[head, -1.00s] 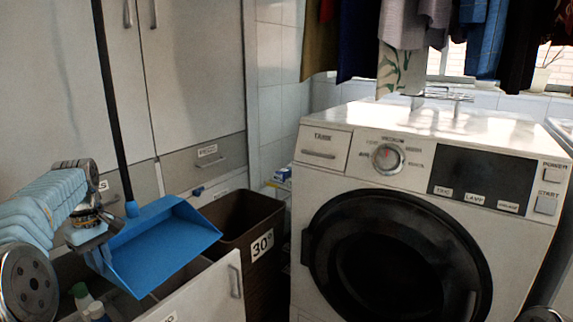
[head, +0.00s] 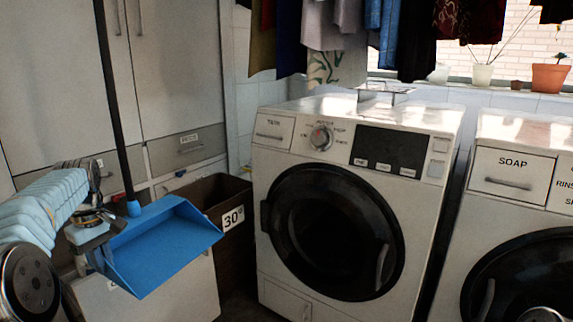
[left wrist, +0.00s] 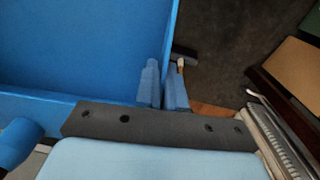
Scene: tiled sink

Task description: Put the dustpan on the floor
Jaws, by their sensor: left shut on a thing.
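The blue dustpan (head: 162,246) has a long black upright handle (head: 111,95). It is held in the air at the left of the head view, in front of the white cabinets. My left gripper (head: 97,238) is shut on the dustpan at the left edge of its pan. In the left wrist view the blue pan (left wrist: 75,45) fills the upper left, and the gripper's fingers (left wrist: 163,85) are close together at its edge. Dark floor (left wrist: 228,35) shows beyond the fingers. My right gripper is not in view.
A brown bin (head: 236,232) marked 30° stands behind the dustpan, beside a washing machine (head: 335,232). A second machine (head: 510,215) stands at the right. Clothes (head: 345,30) hang above.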

